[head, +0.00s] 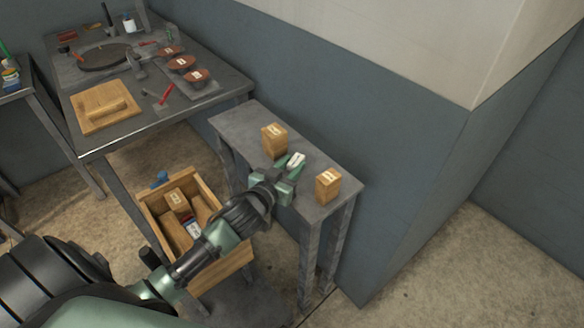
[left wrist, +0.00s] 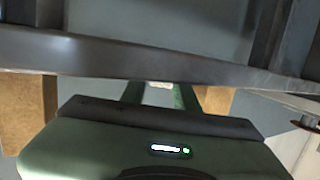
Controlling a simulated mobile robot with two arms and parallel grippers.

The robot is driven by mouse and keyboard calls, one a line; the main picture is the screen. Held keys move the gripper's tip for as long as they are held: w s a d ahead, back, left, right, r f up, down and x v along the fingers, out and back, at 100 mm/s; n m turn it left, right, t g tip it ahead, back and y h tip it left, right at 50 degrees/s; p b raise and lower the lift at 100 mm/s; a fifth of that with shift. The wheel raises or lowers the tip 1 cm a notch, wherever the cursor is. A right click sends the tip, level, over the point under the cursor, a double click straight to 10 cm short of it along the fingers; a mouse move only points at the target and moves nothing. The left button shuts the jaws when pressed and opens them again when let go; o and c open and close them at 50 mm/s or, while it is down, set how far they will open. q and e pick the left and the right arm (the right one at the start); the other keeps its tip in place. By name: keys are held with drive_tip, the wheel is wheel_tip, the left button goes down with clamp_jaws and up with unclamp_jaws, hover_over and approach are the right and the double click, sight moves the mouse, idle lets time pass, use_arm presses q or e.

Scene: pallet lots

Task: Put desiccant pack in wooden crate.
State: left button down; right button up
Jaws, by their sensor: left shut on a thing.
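The desiccant pack (head: 297,159) is small and white and lies between the fingertips of my left gripper (head: 289,172), over the narrow grey side table. The gripper is shut on it. In the left wrist view, the green fingers (left wrist: 160,94) show with a pale bit of the pack (left wrist: 161,85) between them; the rest is hidden. The wooden crate (head: 234,262) stands open, lower and to the left of the gripper, partly covered by my left arm. Inside it are a brown box (head: 176,200) and a white, blue and red packet (head: 192,228). My right gripper is out of view.
Two brown boxes stand on the side table (head: 236,123), one behind the gripper (head: 273,140) and one to its right (head: 328,186). A larger workbench (head: 134,131) with a wooden board and several red-brown round items stands at the back left. A blue-grey wall rises behind the side table.

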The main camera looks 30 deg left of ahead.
use_arm(q)
drive_tip(key=shift+s+f, duration=0.1)
drive_tip(key=c, duration=1.1)
unclamp_jaws()
drive_tip(key=shift+o, duration=0.2)
